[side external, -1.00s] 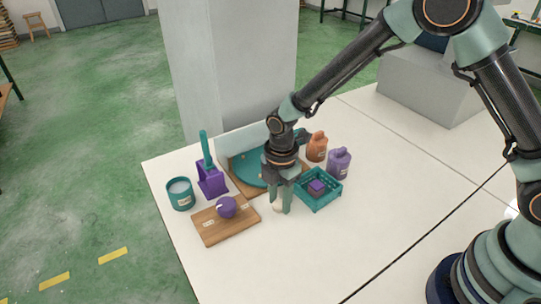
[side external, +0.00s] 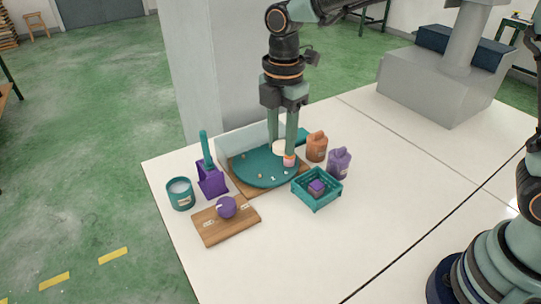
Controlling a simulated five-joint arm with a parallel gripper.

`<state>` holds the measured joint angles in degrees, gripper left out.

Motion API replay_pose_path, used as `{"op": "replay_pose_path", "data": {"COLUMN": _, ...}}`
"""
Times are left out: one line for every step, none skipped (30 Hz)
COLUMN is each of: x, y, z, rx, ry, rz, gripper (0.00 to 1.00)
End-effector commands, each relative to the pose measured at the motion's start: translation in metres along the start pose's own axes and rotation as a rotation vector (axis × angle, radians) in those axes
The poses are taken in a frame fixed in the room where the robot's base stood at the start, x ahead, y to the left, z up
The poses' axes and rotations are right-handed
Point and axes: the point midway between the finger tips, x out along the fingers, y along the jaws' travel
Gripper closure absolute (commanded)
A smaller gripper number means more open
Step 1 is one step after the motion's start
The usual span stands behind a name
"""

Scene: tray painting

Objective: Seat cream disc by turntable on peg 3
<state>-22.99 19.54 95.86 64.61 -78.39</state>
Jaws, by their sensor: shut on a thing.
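My gripper (side external: 281,153) points down over the back right part of the teal turntable (side external: 255,179), shut on the cream disc (side external: 280,148). The disc shows as a pale round shape between the two fingers. I cannot tell whether it touches anything below. The turntable is a round teal plate with several small pale marks or pegs on its top. I cannot make out their numbers or which one is peg 3. A small orange and white piece (side external: 289,160) shows at the right fingertip; what it is, I cannot tell.
A purple knob (side external: 226,207) sits on a wooden board (side external: 236,231) at the front. A teal crate (side external: 317,201) holds a purple block. Orange (side external: 317,147) and purple (side external: 340,163) bottles stand right. A teal cup (side external: 180,194) and purple holder (side external: 211,180) stand left.

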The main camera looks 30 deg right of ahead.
Motion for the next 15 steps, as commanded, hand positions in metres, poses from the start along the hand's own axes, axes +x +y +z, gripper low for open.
{"op": "replay_pose_path", "data": {"x": -0.008, "y": 0.001, "z": 0.0, "rx": 0.0, "ry": 0.001, "rz": 0.004, "gripper": 1.0}}
{"op": "replay_pose_path", "data": {"x": -0.012, "y": 0.001, "z": 0.0, "rx": 0.0, "ry": 0.001, "rz": 0.004, "gripper": 1.0}}
{"op": "replay_pose_path", "data": {"x": -0.016, "y": 0.001, "z": 0.0, "rx": 0.0, "ry": 0.001, "rz": 0.003, "gripper": 1.0}}
{"op": "replay_pose_path", "data": {"x": -0.018, "y": 0.001, "z": 0.0, "rx": 0.0, "ry": 0.0, "rz": 0.002, "gripper": 1.0}}
{"op": "replay_pose_path", "data": {"x": -0.019, "y": 0.002, "z": 0.0, "rx": 0.0, "ry": 0.0, "rz": 0.002, "gripper": 1.0}}
{"op": "replay_pose_path", "data": {"x": -0.02, "y": 0.003, "z": 0.0, "rx": 0.0, "ry": 0.0, "rz": 0.001, "gripper": 1.0}}
{"op": "replay_pose_path", "data": {"x": -0.019, "y": 0.005, "z": 0.0, "rx": 0.001, "ry": 0.0, "rz": 0.0, "gripper": 1.0}}
{"op": "replay_pose_path", "data": {"x": -0.018, "y": 0.007, "z": 0.001, "rx": 0.001, "ry": 0.0, "rz": -0.001, "gripper": 1.0}}
{"op": "replay_pose_path", "data": {"x": -0.014, "y": 0.012, "z": 0.001, "rx": 0.001, "ry": -0.001, "rz": -0.003, "gripper": 1.0}}
{"op": "replay_pose_path", "data": {"x": -0.01, "y": 0.016, "z": 0.002, "rx": 0.002, "ry": -0.001, "rz": -0.003, "gripper": 1.0}}
{"op": "replay_pose_path", "data": {"x": -0.006, "y": 0.02, "z": 0.002, "rx": 0.002, "ry": -0.001, "rz": -0.004, "gripper": 1.0}}
{"op": "replay_pose_path", "data": {"x": 0.001, "y": 0.027, "z": 0.003, "rx": 0.002, "ry": -0.001, "rz": -0.005, "gripper": 1.0}}
{"op": "replay_pose_path", "data": {"x": 0.008, "y": 0.032, "z": 0.004, "rx": 0.002, "ry": -0.001, "rz": -0.006, "gripper": 1.0}}
{"op": "replay_pose_path", "data": {"x": 0.014, "y": 0.038, "z": 0.005, "rx": 0.002, "ry": -0.001, "rz": -0.005, "gripper": 1.0}}
{"op": "replay_pose_path", "data": {"x": 0.022, "y": 0.045, "z": 0.006, "rx": 0.003, "ry": -0.001, "rz": -0.006, "gripper": 1.0}}
